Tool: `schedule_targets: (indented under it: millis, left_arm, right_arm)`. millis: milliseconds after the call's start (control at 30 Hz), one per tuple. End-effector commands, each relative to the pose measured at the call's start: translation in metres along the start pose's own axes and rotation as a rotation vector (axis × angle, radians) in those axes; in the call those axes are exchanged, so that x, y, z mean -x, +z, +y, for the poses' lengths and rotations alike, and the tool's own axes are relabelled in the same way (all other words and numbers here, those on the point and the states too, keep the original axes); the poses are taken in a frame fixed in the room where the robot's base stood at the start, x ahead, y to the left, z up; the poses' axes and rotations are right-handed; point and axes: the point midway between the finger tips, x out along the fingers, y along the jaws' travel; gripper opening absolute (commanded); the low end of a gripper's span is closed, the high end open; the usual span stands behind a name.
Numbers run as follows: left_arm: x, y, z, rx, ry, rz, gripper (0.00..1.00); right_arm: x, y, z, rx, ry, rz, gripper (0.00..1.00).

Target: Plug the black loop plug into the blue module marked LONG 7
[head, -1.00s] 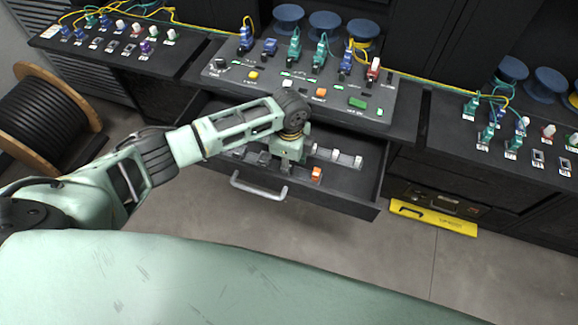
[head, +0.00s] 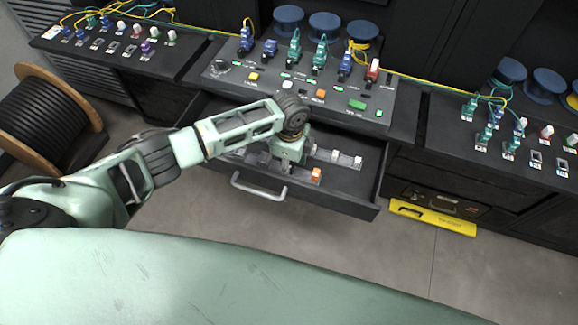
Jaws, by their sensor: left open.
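My left arm reaches from the left into an open drawer (head: 345,183) below the central console. My left gripper (head: 284,166) points down into the drawer and is open; its fingertips are mostly hidden by its own wrist. Small white plugs (head: 335,156) and an orange plug (head: 316,174) sit in rows in the drawer, right of the gripper. I cannot make out a black loop plug. Blue modules (head: 345,64) stand on the central console (head: 300,88), but their labels are too small to read. My right gripper is not in view.
Side panels with modules stand at the left (head: 110,50) and right (head: 510,150). Yellow and green fibres run across the consoles. A drawer handle (head: 258,190) juts out in front. A cable reel (head: 45,120) stands at the left, a yellow case (head: 432,217) at the right.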

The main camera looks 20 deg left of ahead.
Motion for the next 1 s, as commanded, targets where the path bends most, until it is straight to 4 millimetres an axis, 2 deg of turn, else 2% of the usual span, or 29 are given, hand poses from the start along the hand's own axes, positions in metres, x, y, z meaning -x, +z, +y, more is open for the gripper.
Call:
schedule_targets:
  millis: [200,667,1000]
  left_arm:
    - [-0.0003,-0.0002,0.0000,0.000,0.000,0.000,0.41]
    - [-0.0002,0.0000,-0.0002,0.000,-0.001,0.000,0.00]
    - [0.0000,0.0001,-0.0004,0.000,-0.001,0.000,0.00]
  right_arm:
    - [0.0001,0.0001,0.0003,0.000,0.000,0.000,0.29]
    - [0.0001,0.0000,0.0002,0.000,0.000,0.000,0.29]
    - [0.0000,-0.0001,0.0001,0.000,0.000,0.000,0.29]
